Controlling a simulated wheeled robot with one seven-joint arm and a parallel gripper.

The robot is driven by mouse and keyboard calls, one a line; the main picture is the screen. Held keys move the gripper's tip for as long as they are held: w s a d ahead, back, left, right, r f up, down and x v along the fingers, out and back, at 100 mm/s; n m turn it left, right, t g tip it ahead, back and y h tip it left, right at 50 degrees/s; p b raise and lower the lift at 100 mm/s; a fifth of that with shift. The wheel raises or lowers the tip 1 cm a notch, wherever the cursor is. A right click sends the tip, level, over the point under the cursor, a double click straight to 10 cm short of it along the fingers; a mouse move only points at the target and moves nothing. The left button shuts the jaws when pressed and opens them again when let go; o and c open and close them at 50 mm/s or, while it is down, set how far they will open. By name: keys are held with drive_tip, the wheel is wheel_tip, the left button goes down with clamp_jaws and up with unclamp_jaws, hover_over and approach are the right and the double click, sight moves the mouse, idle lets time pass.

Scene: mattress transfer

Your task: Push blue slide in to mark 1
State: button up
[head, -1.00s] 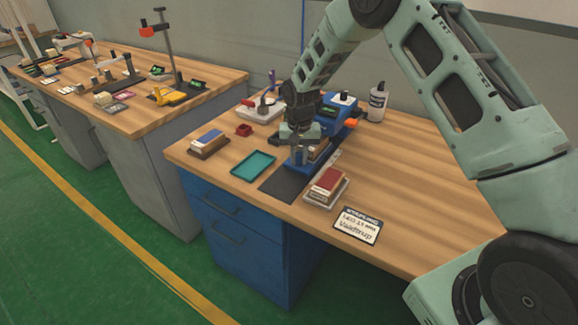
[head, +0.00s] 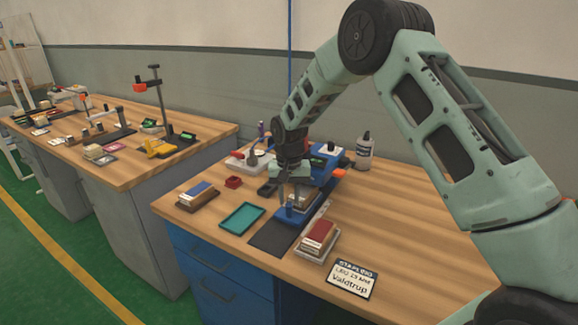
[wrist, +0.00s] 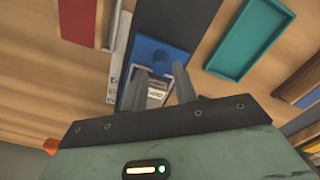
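The blue slide (head: 291,215) sticks out at the front of a blue device (head: 322,168) on the near wooden bench. In the wrist view the slide (wrist: 163,55) is a flat blue plate with a round blue knob. My gripper (head: 297,203) is low over the slide. Its two fingers (wrist: 161,82) stand apart, with a pale printed piece (wrist: 154,92) showing between or beyond them. I cannot tell whether a finger touches the slide. A narrow white strip with small marks (wrist: 116,78) runs alongside the slide; its numbers are too small to read.
A dark mat (head: 270,239) lies before the slide.

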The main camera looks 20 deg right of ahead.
wheel_tip(320, 180, up, 13)
drive_tip(key=b, duration=0.1)
drive_tip(key=shift+r, duration=0.15)
idle(0.4)
